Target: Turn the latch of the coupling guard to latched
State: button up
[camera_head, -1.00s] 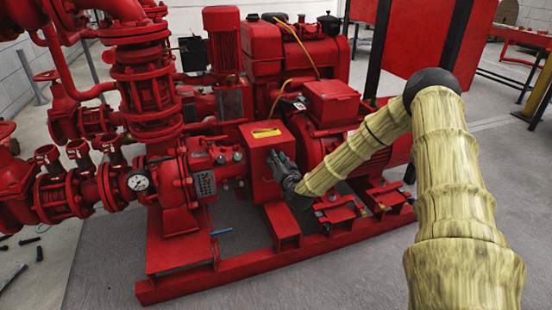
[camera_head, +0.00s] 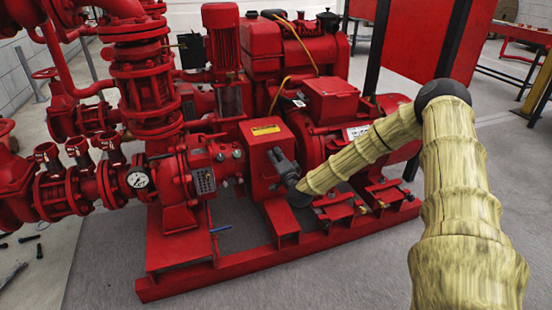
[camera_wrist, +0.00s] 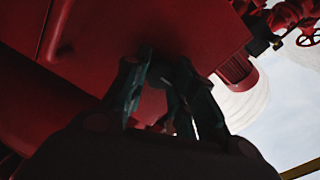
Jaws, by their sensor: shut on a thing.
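The coupling guard (camera_head: 261,139) is a red box with a yellow label on its sloped top, between the pump and the motor in the head view. My gripper (camera_head: 274,156) is at the guard's front face, near its right edge, and is shut on the latch. The latch itself is hidden behind the fingers in the head view, so its angle cannot be told. In the wrist view my gripper (camera_wrist: 160,105) has its dark fingers close to the red guard surface (camera_wrist: 165,30). That view is too dark to make out the latch clearly.
The red motor (camera_head: 335,120) stands right of the guard, and the pump with its gauge (camera_head: 138,180) stands left. The red base frame (camera_head: 260,262) runs below. A blue-handled valve (camera_head: 221,229) sticks out low at the front. The grey floor in front is open.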

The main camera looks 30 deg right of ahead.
jog(key=shift+s+d+f, duration=0.1)
dwell(0.4)
jog(key=o, duration=1)
jog(key=shift+o, duration=0.2)
jog(key=v, duration=1.2)
